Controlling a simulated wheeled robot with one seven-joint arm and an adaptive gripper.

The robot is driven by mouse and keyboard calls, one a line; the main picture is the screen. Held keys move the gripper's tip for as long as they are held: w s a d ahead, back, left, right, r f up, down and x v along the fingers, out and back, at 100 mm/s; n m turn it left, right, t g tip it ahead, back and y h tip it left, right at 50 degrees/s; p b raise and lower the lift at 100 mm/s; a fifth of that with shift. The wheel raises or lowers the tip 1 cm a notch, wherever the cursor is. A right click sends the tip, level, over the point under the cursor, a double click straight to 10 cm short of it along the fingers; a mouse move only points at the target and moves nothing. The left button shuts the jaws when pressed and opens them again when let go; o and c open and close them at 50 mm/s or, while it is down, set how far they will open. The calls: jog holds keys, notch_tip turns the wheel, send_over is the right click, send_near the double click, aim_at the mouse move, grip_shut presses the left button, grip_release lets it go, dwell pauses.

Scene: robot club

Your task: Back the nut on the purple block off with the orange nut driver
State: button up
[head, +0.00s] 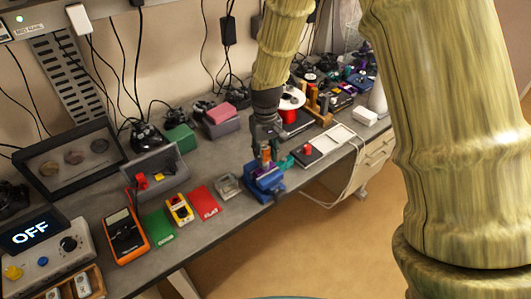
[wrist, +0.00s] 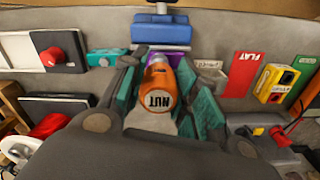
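The orange nut driver (wrist: 158,88), marked "NUT", is between the teal-padded fingers of my gripper (wrist: 160,72) in the wrist view. The fingers close in on both sides of its handle. In the head view the driver (head: 266,153) points down from my gripper (head: 267,146) over the blue vise (head: 266,183). The purple block (wrist: 182,57) sits at the vise (wrist: 158,32), just beyond the driver in the wrist view. The nut and the driver's tip are hidden, so I cannot tell whether they touch.
A red card (head: 204,203), a yellow box (head: 180,209) and an orange meter (head: 125,236) lie left of the vise. A black plate with a red knob (head: 308,151) is to its right. The bench's front edge is close to the vise.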

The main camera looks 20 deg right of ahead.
jog(key=c, duration=0.3)
jog(key=n+p, duration=0.1)
jog(key=n, duration=0.3)
jog(key=shift+p, duration=0.4)
jog(key=n+p, duration=0.2)
jog(key=n, duration=0.2)
jog(key=shift+n, duration=0.3)
jog(key=shift+s+f+n+p, duration=0.1)
jog(key=shift+n+p, duration=0.65)
jog(key=shift+n, duration=1.25)
jog(key=o, duration=1.7)
jog(key=shift+a, duration=0.1)
